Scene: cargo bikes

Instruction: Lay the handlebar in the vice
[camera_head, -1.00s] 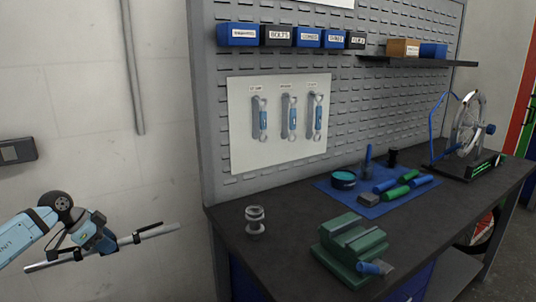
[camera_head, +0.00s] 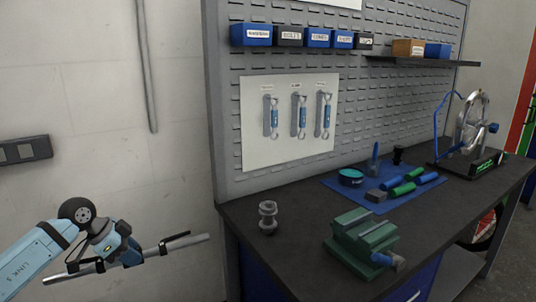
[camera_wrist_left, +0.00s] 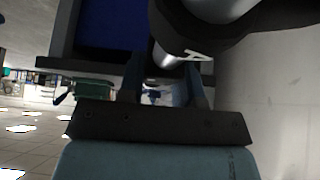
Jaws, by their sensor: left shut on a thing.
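The handlebar (camera_head: 188,241), a straight grey bar with a dark lever near each end, is held off the bench's left side. My left gripper (camera_head: 128,257) is shut on it near its middle. The bar slopes slightly, its right end higher in the picture. The green vice (camera_head: 362,237) stands on the bench's front part, right of the handlebar and apart from it. Its upper jaws show a groove between them. The left wrist view shows the vice (camera_wrist_left: 93,90) beyond my left gripper (camera_wrist_left: 163,85). My right gripper is not in view.
A grey metal spool-like part (camera_head: 267,216) stands on the dark bench (camera_head: 305,213) left of the vice. Behind the vice is a blue mat (camera_head: 340,186) with grips and a tin. A wheel stand (camera_head: 472,135) is at the far right. The bench between spool and vice is clear.

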